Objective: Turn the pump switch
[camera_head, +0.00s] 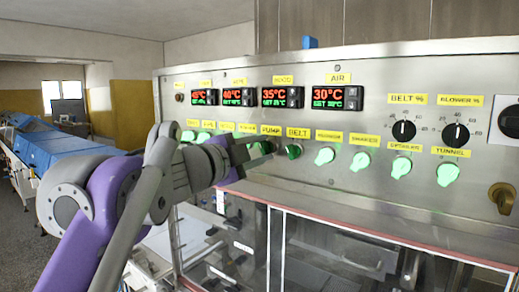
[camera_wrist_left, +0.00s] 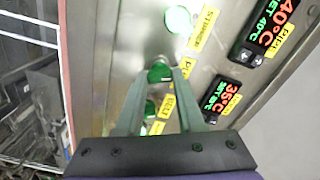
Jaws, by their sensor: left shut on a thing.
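The pump switch is a green knob below the yellow PUMP label (camera_head: 271,129) on the steel control panel (camera_head: 375,75). In the head view, my left gripper (camera_head: 262,149) reaches it from the left and mostly hides it. In the left wrist view, the pump switch (camera_wrist_left: 159,72) sits between the two fingertips of the left gripper (camera_wrist_left: 158,77). The fingers are shut on the knob, one on each side. The knob looks dark green; its exact angle is hard to tell. My right gripper is in neither view.
The belt switch (camera_head: 293,151) is close to the right of the gripper, with several lit green switches further right. Temperature displays (camera_head: 331,95) and black dials (camera_head: 404,130) are above. A clear-panelled housing (camera_head: 330,250) lies below. A blue-covered conveyor (camera_head: 60,148) stands at the far left.

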